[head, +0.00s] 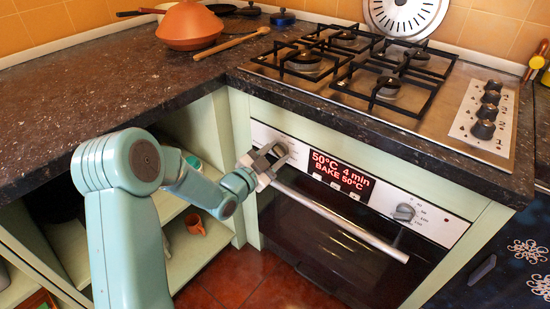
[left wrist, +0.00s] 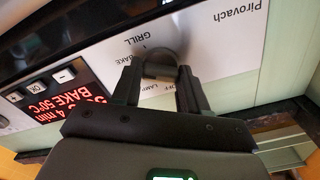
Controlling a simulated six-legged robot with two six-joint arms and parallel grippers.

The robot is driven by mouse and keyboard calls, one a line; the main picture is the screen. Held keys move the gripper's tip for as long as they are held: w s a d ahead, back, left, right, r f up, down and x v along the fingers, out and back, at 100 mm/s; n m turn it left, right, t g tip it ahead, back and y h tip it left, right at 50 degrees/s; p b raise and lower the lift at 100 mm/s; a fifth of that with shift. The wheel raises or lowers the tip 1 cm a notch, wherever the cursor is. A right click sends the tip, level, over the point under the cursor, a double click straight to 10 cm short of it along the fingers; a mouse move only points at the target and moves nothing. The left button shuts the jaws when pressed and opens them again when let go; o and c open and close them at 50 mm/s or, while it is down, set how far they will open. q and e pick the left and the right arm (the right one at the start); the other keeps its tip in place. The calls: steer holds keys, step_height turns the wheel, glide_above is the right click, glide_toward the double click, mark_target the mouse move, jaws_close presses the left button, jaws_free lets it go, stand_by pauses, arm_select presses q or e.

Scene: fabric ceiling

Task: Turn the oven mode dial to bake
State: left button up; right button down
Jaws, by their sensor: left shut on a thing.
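The oven mode dial (head: 280,149) is the left knob on the oven's white control panel. In the left wrist view the grey dial (left wrist: 160,63) sits between my fingers, with GRILL, BAKE, LAMP and OFF printed around it; the picture is upside down. My left gripper (head: 268,158) is shut on the dial, and both fingers (left wrist: 159,85) flank it in the left wrist view. The dial's pointer is hard to make out. The oven display (head: 340,174) glows red with "50°C 4 min" and "BAKE 50°C". My right gripper is not in view.
The oven handle bar (head: 338,217) runs just below the panel, close under my left gripper. A second knob (head: 404,212) is at the panel's right. The gas hob (head: 385,80) and dark worktop (head: 110,105) are above. Open shelves (head: 200,245) hold an orange mug (head: 194,224).

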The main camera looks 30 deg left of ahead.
arm_select(q)
steer(key=o, duration=1)
steer(key=shift+o, duration=0.2)
steer(key=s+a, duration=0.1)
steer(key=s, duration=1.5)
steer(key=shift+s+a+p, duration=0.15)
steer(key=shift+p, duration=0.2)
